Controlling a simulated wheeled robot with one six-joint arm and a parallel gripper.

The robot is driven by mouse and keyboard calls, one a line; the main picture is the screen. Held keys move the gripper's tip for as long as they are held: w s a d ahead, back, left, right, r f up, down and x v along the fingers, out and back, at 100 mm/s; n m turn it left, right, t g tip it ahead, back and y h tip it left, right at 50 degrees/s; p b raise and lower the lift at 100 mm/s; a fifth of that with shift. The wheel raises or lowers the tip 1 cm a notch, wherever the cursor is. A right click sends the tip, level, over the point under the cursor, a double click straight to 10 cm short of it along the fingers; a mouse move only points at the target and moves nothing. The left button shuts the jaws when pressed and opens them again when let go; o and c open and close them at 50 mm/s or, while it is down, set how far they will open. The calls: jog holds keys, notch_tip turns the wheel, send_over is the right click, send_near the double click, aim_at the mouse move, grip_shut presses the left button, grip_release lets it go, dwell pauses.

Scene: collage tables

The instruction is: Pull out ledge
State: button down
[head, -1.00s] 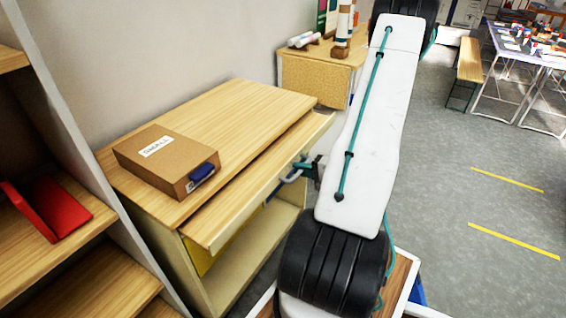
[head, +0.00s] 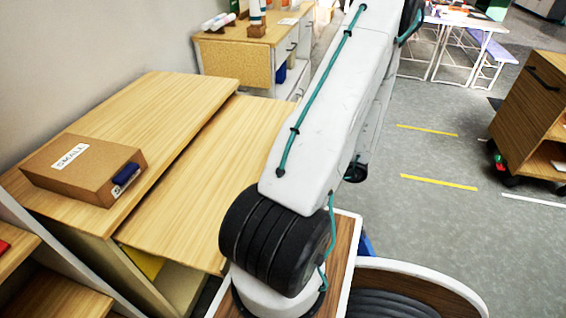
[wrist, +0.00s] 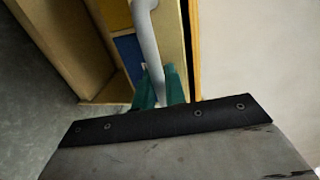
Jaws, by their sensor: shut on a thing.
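The ledge (head: 210,165) is a light wood board that sticks well out from under the top of the wooden cabinet (head: 160,105) in the head view. My arm covers the ledge's front right part there, and my gripper is hidden behind the arm. In the wrist view my gripper (wrist: 158,88) has its teal fingers shut on a grey bar handle (wrist: 148,45). The handle runs up along the pale front edge of the ledge (wrist: 175,55).
A cardboard box (head: 85,165) labelled SMALL lies on the cabinet top. A shelf unit (head: 50,270) stands at the lower left. A wheeled wooden cabinet (head: 535,110) stands at the right. The grey floor (head: 440,225) between is open.

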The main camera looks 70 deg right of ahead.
jog(key=c, duration=1.5)
grip_release()
jog(key=shift+s, duration=0.1)
jog(key=shift+v, duration=3.9)
jog(key=shift+d, duration=0.1)
jog(key=shift+m, duration=0.3)
